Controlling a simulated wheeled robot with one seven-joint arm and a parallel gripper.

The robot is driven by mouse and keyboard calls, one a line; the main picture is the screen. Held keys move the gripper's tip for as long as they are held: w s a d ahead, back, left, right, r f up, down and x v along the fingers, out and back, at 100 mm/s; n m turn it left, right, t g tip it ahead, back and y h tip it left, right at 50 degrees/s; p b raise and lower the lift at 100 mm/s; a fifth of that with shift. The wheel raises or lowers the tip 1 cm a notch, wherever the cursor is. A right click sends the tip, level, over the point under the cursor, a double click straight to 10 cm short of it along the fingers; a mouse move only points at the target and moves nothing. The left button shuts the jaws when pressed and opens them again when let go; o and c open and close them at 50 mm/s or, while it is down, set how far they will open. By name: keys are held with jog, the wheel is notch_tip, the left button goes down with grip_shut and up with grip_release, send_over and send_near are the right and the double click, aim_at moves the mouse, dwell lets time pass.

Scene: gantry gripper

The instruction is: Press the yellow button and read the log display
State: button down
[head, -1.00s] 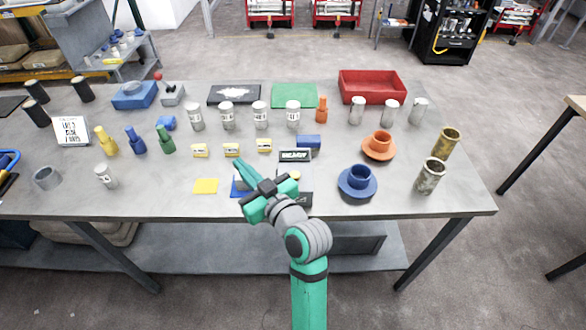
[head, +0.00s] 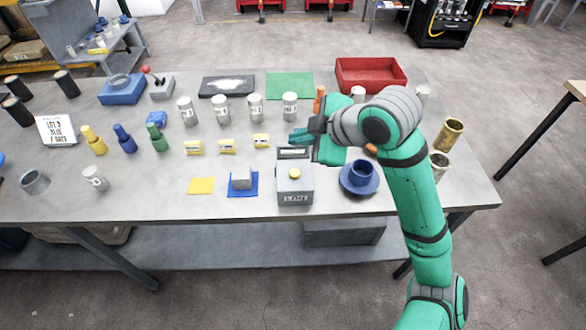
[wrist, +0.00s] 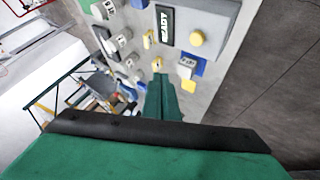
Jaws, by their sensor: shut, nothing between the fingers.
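The yellow button (head: 295,173) sits on top of a grey box (head: 295,187) near the table's front edge. It also shows in the wrist view (wrist: 197,38), apart from my fingers. The small dark display (head: 293,153) stands just behind the box. My gripper (head: 297,136) is shut and empty, in the air behind the display in the head picture. Its closed green fingers also show in the wrist view (wrist: 163,96).
A grey block (head: 241,178) stands on a blue sheet (head: 240,190) left of the box, beside a yellow sheet (head: 201,186). A blue cup and saucer (head: 359,180) are to its right. Yellow blocks (head: 227,146) and labelled canisters (head: 220,107) stand behind. My arm hides part of the table's right side.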

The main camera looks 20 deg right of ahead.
aim_at(298, 175)
jog(key=shift+f, duration=0.1)
dwell(0.3)
jog(key=shift+f, duration=4.3)
jog(key=shift+d, duration=0.1)
jog(key=shift+f, duration=0.4)
